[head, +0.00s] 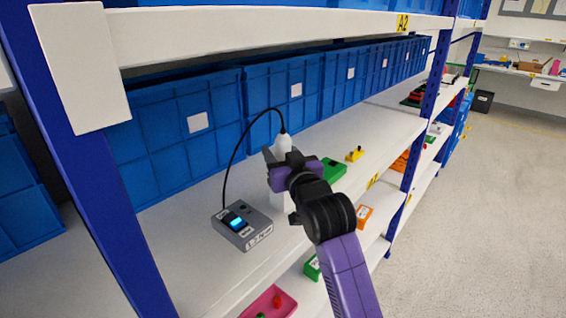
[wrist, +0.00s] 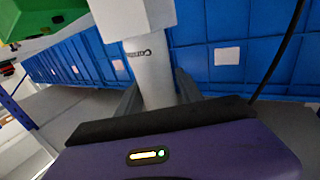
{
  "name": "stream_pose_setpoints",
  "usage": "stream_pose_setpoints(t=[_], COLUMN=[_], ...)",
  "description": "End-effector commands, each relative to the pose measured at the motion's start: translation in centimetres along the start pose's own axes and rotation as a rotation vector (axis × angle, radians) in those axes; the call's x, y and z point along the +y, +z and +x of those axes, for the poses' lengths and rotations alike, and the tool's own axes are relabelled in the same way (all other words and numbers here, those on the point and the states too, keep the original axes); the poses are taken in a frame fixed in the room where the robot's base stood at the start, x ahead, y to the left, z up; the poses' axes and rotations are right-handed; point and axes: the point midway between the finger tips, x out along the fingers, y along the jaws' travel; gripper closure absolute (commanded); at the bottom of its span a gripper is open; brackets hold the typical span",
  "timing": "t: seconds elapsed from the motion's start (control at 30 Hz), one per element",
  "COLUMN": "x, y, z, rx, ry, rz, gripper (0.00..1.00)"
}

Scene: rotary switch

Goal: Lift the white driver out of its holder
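The white driver (head: 282,145) stands upright in the head view, with a black cable from its top. The wrist view shows its white body with dark lettering (wrist: 149,72), end in the white block holder (wrist: 133,16). In the head view the holder (head: 281,201) is partly hidden behind my arm. My gripper (head: 283,158) is at the driver, with one finger on each side of its body, also in the wrist view (wrist: 158,88). The fingers lie close to its sides; whether they press on it is unclear.
A grey control box (head: 242,226) with a lit blue display stands left on the white shelf, joined to the driver by the cable (head: 233,160). Blue bins (head: 180,135) line the back. A green block (head: 333,170) and a yellow part (head: 355,155) lie to the right. A blue upright (head: 105,190) stands left.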

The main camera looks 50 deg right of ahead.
Motion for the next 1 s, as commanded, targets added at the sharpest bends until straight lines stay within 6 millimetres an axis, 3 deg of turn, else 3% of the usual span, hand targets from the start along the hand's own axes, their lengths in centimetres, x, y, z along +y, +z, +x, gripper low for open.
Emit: stream_pose_setpoints(t=[0.03,0.2,0.67,1.0], x=[0.0,0.0,0.0,0.0], y=[0.0,0.0,-0.8,-6.9], z=[0.0,0.0,0.0,0.0], rx=[0.000,0.000,0.006,0.010], ry=[0.000,0.000,0.000,0.000], rz=[0.000,0.000,0.000,0.001], gripper=[0.68,1.00,1.00,1.00])
